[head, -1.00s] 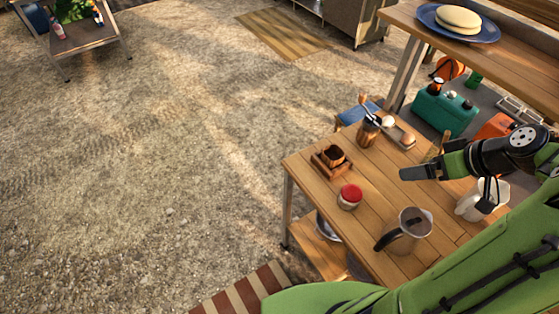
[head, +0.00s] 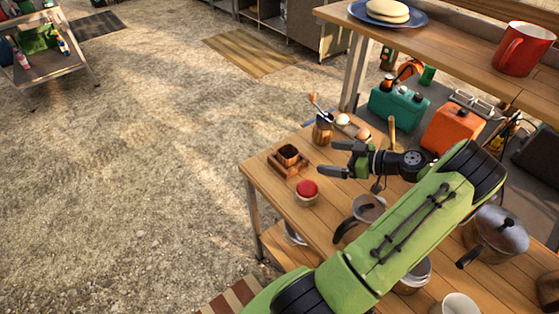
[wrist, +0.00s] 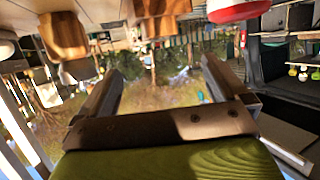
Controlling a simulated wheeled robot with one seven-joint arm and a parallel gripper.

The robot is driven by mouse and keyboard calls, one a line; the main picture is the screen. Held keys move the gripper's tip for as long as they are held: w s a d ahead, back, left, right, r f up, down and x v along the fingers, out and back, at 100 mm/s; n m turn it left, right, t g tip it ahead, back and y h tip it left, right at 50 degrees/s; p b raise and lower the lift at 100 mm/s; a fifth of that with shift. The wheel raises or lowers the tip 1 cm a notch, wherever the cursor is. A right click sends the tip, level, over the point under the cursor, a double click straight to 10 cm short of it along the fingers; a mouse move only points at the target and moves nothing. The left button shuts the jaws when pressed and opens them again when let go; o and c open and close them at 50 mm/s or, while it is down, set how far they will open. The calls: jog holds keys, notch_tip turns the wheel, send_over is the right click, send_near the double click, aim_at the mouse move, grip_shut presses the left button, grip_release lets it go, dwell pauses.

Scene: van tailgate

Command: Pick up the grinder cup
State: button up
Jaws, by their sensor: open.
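A small dark wooden cup (head: 288,153) stands in a square wooden tray (head: 277,166) near the table's far left corner. A wooden hand grinder (head: 322,132) with a crank stands upright behind it; I cannot tell which of these wooden parts is the grinder cup. My gripper (head: 330,158) is open and empty, pointing left, to the right of the tray and apart from it. The wrist view is upside down: the open jaws (wrist: 163,72) have nothing between them, the grinder (wrist: 62,36) is at upper left, and wooden ware (wrist: 160,10) is cut by the top edge.
A red-lidded jar (head: 306,192) stands in front of the tray. A metal pitcher (head: 368,209) is below my gripper, beside my arm. Eggs in a holder (head: 352,127) lie behind the grinder. A pot (head: 494,234) stands at right. A raised shelf (head: 450,55) runs behind.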

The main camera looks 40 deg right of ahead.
jog(key=b, duration=0.2)
send_near(280, 151)
jog(key=x, duration=0.4)
jog(key=shift+w+a+f, duration=0.1)
jog(key=shift+w+f, duration=0.1)
jog(key=shift+w, duration=0.05)
jog(key=shift+s+r, duration=0.1)
jog(key=shift+c, duration=0.2)
jog(key=c, duration=1.1)
